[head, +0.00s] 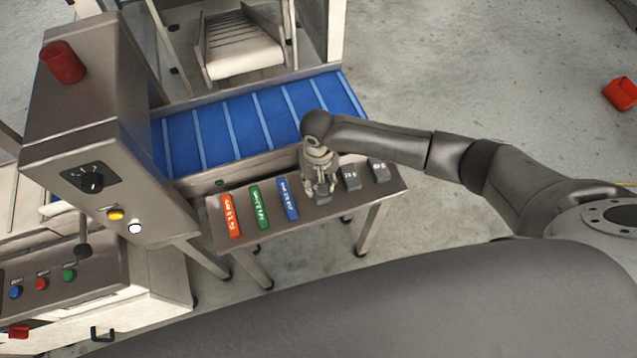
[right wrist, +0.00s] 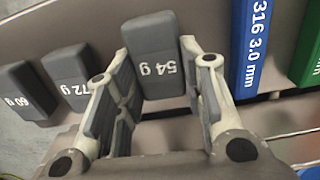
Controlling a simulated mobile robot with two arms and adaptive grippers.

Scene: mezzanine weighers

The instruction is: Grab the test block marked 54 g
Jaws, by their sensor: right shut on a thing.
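The grey test block marked 54 g (right wrist: 154,48) sits between the two fingers of my right gripper (right wrist: 160,92) in the right wrist view, its label facing the camera. The right gripper is shut on the block. Whether the block touches the shelf cannot be told. Two similar grey blocks stand beside it: one marked 72 g (right wrist: 72,72) and one marked 60 g (right wrist: 24,90). My left gripper is not in view.
The steel shelf (head: 270,232) also holds an orange (head: 232,215), a green (head: 259,207) and a blue strip (head: 287,198), left of the gripper. A blue belt conveyor (head: 235,125) runs behind it. A control cabinet (head: 95,130) stands at the left. A red object (head: 620,93) lies on open floor.

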